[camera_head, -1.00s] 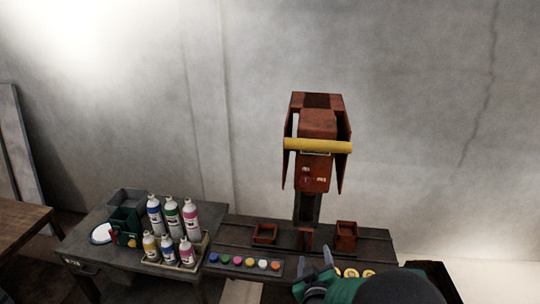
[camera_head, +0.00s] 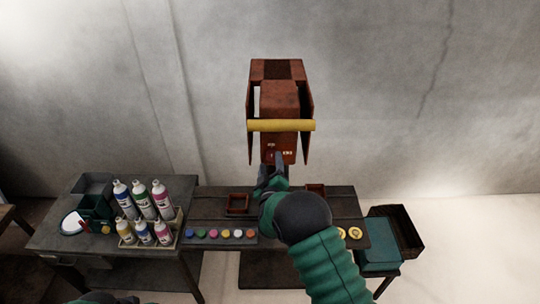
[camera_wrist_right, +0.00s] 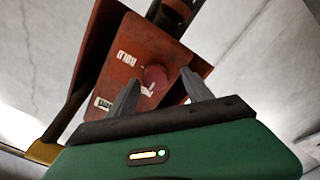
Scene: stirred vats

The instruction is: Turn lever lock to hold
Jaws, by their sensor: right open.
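A rust-red press with a yellow bar (camera_head: 281,125) stands at the back of the bench. On its front box (camera_head: 284,143) are small white labels. In the right wrist view the box face (camera_wrist_right: 135,50) shows the word HOLD and other partly hidden labels. A round red knob (camera_wrist_right: 155,77) sits on that face, likely the lever lock; its lever is not clearly visible. My right gripper (camera_head: 272,170) is at the lower front of the box. In the wrist view its open fingers (camera_wrist_right: 161,95) are on either side of the knob, with no clear contact.
Bottles in a tray (camera_head: 180,222) stand on the left table. Colored caps lie in a strip (camera_head: 187,240) on the bench. A dark crate (camera_head: 405,235) sits at right.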

